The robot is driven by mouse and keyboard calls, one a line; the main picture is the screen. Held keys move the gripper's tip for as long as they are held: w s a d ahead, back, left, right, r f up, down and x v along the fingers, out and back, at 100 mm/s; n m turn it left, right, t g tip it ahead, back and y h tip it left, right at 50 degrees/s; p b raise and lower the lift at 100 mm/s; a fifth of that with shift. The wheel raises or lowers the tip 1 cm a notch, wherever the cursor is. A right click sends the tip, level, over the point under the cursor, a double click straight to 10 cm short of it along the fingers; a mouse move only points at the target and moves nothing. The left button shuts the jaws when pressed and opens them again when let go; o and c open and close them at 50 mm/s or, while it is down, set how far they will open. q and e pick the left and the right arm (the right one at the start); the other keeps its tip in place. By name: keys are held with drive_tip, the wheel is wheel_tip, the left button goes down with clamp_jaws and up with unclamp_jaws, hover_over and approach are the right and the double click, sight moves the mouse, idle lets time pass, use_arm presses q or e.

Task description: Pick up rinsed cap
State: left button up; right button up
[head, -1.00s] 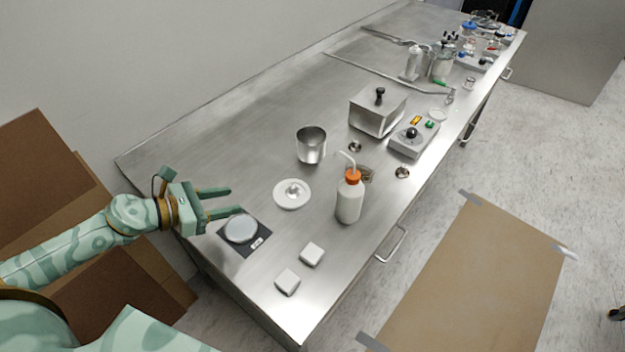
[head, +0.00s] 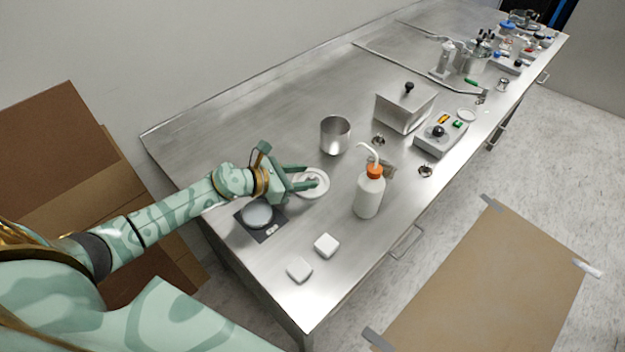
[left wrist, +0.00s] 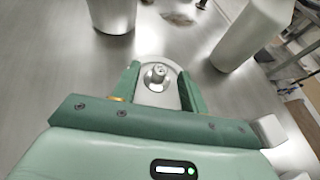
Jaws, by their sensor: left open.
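The cap looks like a white round disc (head: 318,190) with a small raised knob, lying on the steel bench. My left gripper (head: 306,177) is open, and its fingers reach over the disc in the head view. In the left wrist view the cap (left wrist: 157,88) shows between the two open fingers (left wrist: 158,82), with its knob (left wrist: 157,72) near the middle of the gap. I cannot tell whether the fingers touch it. My right gripper is not in view.
A wash bottle (head: 369,192) with an orange top stands to the right of the cap. A steel beaker (head: 335,134) stands behind it. A steel box (head: 403,108) stands farther back.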

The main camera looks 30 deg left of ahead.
use_arm(q)
drive_tip(key=shift+x, duration=0.85)
drive_tip(key=shift+s, duration=0.1)
clamp_jaws()
